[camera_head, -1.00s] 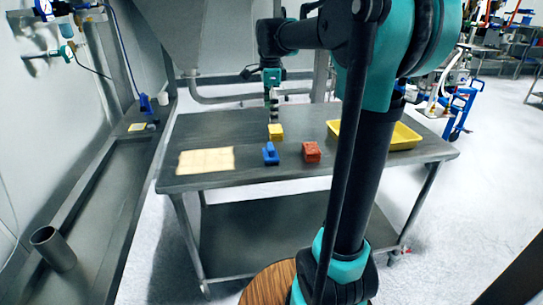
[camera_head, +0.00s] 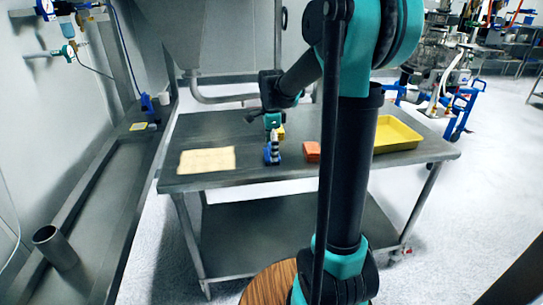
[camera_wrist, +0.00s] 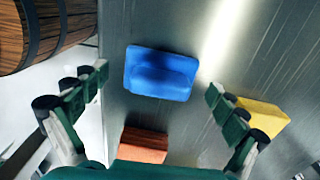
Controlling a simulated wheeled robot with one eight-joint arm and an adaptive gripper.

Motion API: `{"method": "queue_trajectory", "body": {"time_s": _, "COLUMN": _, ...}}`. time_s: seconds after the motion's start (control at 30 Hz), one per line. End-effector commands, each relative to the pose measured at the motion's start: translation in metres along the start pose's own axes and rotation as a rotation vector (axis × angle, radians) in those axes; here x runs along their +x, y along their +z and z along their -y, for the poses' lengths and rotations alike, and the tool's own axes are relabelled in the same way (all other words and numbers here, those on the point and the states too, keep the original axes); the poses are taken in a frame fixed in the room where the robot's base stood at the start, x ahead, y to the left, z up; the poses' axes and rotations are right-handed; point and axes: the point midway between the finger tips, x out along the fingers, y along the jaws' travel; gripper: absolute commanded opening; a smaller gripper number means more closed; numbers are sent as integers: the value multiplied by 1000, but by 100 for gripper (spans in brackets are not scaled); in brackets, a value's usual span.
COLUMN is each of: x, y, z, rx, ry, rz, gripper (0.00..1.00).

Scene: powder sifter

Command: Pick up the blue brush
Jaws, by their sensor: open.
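The blue brush (camera_head: 271,161) lies on the metal table near its front edge, partly hidden by my gripper in the head view. In the wrist view the blue brush (camera_wrist: 160,73) shows whole, with a raised grip along its middle. My gripper (camera_head: 272,146) points down over the brush. In the wrist view my open gripper (camera_wrist: 158,83) has one finger on each side of the brush, with clear gaps to both. Nothing is held. The exact height above the brush is hard to tell.
A red block (camera_head: 312,151) lies right of the brush, and a yellow block (camera_head: 280,131) behind it is partly hidden. A pale sheet (camera_head: 207,159) lies left. A yellow tray (camera_head: 396,134) stands at the right. A wooden barrel (camera_wrist: 40,28) shows in the wrist view.

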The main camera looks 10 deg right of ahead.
Motion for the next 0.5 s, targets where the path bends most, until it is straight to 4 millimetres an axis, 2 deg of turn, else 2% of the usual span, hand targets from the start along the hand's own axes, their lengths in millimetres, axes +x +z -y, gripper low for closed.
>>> {"method": "queue_trajectory", "body": {"time_s": 0.13, "x": 12, "y": 0, "z": 0, "rx": 0, "ry": 0, "rz": 0, "gripper": 97}}
{"method": "queue_trajectory", "body": {"time_s": 0.37, "x": 13, "y": 0, "z": 0, "rx": 0, "ry": 0, "rz": 0, "gripper": 97}}
{"method": "queue_trajectory", "body": {"time_s": 0.5, "x": 12, "y": 0, "z": 0, "rx": 0, "ry": 0, "rz": 0, "gripper": 81}}
